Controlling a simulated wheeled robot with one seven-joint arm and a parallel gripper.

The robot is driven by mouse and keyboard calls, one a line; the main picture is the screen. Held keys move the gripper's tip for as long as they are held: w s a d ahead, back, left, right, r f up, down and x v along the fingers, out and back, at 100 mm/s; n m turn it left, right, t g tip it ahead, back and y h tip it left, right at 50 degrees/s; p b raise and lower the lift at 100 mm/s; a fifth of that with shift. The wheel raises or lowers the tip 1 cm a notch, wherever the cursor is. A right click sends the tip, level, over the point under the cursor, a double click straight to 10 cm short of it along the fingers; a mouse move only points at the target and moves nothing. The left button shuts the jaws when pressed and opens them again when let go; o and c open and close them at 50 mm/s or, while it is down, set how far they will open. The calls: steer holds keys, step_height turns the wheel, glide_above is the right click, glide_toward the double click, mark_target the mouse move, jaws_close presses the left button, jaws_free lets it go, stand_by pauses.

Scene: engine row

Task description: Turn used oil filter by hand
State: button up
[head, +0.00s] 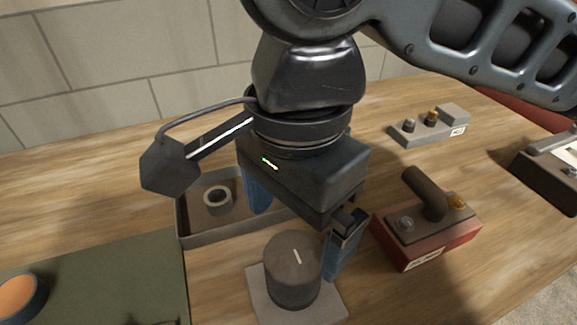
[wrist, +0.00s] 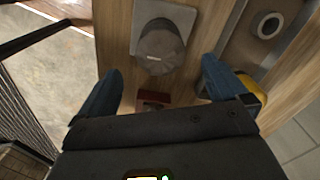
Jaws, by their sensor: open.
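The used oil filter is a dark grey-brown cylinder (head: 292,272) with a pale line on its top. It stands upright on a light grey square base (head: 330,308) at the lower middle of the head view. My gripper (head: 296,246) points down with its two blue fingers spread apart and nothing between them. One finger is behind and left of the filter in the head view, the other close to its right. In the wrist view the filter (wrist: 160,46) lies beyond the fingertips of my gripper (wrist: 160,70). Whether a finger touches it I cannot tell.
A tray (head: 184,228) holding a pale ring (head: 217,199) is behind the filter. A red block (head: 440,242) with a dark slanted cylinder stands to the right. A grey block with knobs (head: 430,128) is farther back. A green mat (head: 120,270) lies left.

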mark_target(294, 249)
steer(key=shift+w+d+f, duration=0.1)
steer(key=shift+f, duration=3.75)
